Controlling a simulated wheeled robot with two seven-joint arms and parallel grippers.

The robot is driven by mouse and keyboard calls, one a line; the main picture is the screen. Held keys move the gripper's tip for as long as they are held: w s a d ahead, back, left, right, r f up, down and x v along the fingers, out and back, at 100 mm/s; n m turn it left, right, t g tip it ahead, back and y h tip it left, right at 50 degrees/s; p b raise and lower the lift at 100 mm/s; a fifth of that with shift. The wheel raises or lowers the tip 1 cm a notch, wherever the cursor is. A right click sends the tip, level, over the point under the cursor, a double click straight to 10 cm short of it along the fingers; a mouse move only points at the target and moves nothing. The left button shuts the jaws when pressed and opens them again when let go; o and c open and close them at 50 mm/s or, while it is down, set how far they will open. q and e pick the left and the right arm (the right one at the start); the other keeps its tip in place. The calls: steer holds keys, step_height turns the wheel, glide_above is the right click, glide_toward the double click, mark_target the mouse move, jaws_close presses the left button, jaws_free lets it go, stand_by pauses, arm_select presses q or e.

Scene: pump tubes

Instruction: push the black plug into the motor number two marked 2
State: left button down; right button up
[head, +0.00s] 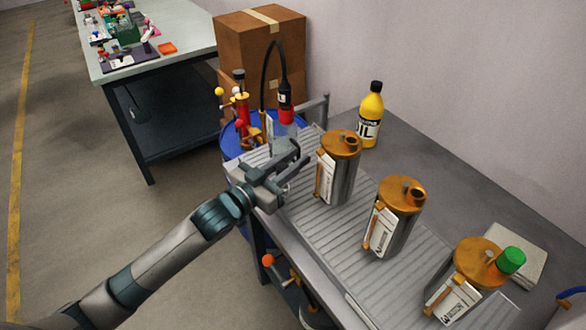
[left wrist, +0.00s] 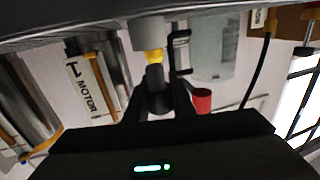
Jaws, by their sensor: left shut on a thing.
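The head view does not show this plug clearly. Three metal motors with orange tops stand in a row: a left one (head: 342,180), a middle one (head: 399,228) and a right one (head: 470,275) with a green plug (head: 511,261) on top. Their numbers are too small to read. My right gripper is not in view.
A red plug (head: 286,116) on a black hose stands behind the gripper, by a blue drum (head: 232,131). A yellow oil bottle (head: 371,118) stands behind the left motor. A cardboard box (head: 245,45) and a cluttered table (head: 185,40) are farther back.

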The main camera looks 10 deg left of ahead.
arm_select(q)
step_height(320, 180, up, 6)
steer(key=shift+r, duration=0.15)
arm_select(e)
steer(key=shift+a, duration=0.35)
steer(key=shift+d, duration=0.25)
